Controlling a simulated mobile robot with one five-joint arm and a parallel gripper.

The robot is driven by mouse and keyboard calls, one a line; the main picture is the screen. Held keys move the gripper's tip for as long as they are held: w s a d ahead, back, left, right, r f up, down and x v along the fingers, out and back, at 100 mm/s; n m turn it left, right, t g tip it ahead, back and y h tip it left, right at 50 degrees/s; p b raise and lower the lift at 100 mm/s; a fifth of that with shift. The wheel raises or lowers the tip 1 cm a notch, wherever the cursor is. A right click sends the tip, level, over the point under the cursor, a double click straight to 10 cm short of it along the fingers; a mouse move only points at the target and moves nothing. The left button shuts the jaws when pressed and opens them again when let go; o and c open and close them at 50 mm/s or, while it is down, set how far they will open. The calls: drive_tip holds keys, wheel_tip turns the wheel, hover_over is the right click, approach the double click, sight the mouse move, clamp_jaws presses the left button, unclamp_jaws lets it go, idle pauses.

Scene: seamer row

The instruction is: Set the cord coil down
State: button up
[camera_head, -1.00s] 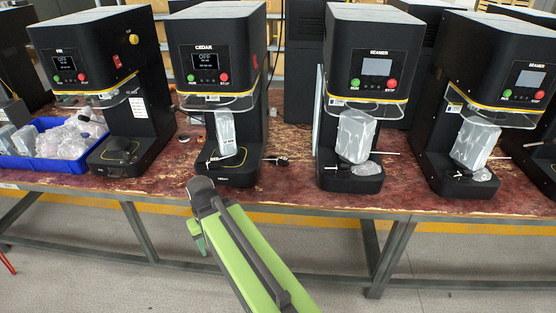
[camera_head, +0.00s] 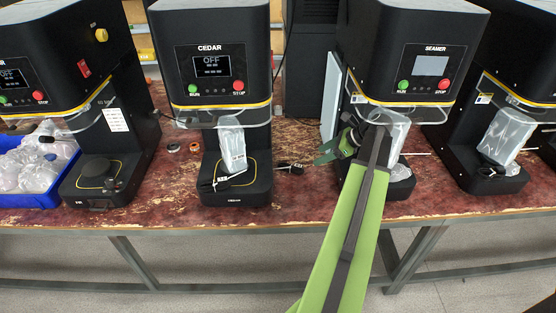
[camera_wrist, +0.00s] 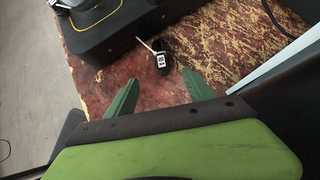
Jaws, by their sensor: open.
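A small black bundle with a white label, which looks like the cord coil (camera_head: 290,168), lies on the red-brown worn bench top (camera_head: 290,205), just right of the CEDAR machine's base. It also shows in the wrist view (camera_wrist: 161,58), beyond my fingertips, with a thin pale rod or lead at its left. My gripper (camera_head: 334,148) is over the bench between the CEDAR machine and the SEAMER machine, right of the bundle. In the wrist view, the two green fingers of my gripper (camera_wrist: 160,88) are apart with nothing between them.
The CEDAR machine (camera_head: 210,60) stands left and the SEAMER machine (camera_head: 425,60) right, partly behind my arm. A pale upright panel (camera_head: 331,95) is close behind my gripper. A blue bin (camera_head: 40,195) of clear bags sits far left. Bench is clear around the bundle.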

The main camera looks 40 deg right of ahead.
sight(298, 165)
drive_tip(key=b+x, duration=0.2)
drive_tip(key=x, duration=0.1)
drive_tip(key=b+x, duration=0.3)
drive_tip(key=x, duration=0.1)
drive_tip(key=shift+d, duration=0.25)
drive_tip(key=shift+w+a+f, duration=0.1)
drive_tip(key=shift+w+a, duration=0.05)
drive_tip(key=shift+w, duration=0.1)
drive_tip(key=b+x, duration=0.3)
drive_tip(key=x, duration=0.1)
drive_tip(key=shift+w+a+f+b, duration=0.1)
drive_tip(key=shift+f+b, duration=0.2)
drive_tip(key=shift+f, duration=0.05)
drive_tip(key=shift+w+a+f, duration=0.1)
drive_tip(key=shift+w+a, duration=0.05)
drive_tip(key=shift+w, duration=0.1)
clamp_jaws()
